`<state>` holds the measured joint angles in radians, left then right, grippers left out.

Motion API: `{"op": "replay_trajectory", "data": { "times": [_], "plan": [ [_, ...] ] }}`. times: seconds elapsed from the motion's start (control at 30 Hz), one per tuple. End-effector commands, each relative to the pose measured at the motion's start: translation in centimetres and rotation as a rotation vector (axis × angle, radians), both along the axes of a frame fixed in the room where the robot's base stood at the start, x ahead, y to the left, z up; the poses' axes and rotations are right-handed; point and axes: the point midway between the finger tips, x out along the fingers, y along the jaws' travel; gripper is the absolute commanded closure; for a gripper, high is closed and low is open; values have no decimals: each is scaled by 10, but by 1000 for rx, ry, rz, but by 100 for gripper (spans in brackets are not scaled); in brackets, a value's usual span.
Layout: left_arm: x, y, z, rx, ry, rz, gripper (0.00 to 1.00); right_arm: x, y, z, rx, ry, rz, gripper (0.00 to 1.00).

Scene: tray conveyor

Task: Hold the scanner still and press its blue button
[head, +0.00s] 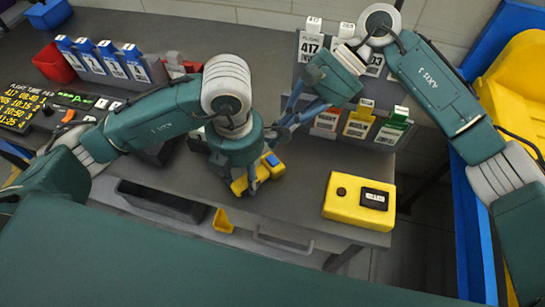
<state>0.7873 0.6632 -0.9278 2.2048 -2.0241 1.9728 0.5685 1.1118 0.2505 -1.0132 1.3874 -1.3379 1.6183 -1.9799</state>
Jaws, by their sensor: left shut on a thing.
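The scanner (276,169) is a small yellow device with a blue button (272,159) on its top side, near the front middle of the grey table. My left gripper (252,184) reaches down over it from the left and is shut on it, hiding part of its body. The blue button shows just right of the gripper's fingers. My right gripper (280,126) comes in from the upper right and points down and left. Its fingertips are above and behind the scanner in the picture, partly beside my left wrist. I cannot tell how far apart its fingers are.
A yellow box (340,208) with a dark knob and display stands at the table's front right. Tag racks stand at the back left (105,62) and back right (355,128). A departure display (25,108) is at left. A blue frame with a yellow tray (520,85) is at right.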

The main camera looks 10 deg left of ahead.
Motion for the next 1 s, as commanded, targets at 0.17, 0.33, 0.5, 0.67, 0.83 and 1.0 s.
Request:
{"op": "replay_trajectory", "data": {
  "times": [0.17, 0.33, 0.5, 0.67, 0.83, 1.0],
  "plan": [
    [-1, 1, -1, 2, 5, -2, 96, 0, 0, 0, 0, 0, 0, 100],
    [-1, 0, -1, 2, 4, -1, 40, 0, 0, 0, 0, 0, 0, 100],
    [-1, 0, 0, 1, 2, -1, 40, 0, 0, 0, 0, 0, 0, 100],
    [1, 0, 4, 0, -1, 0, 40, 0, 0, 0, 0, 0, 0, 100],
    [2, 0, 29, 1, -7, -1, 40, 0, 0, 0, 0, 0, 0, 100],
    [2, 0, 61, 2, -8, -1, 40, 0, 0, 0, 0, 0, 0, 100]
  ]
}}
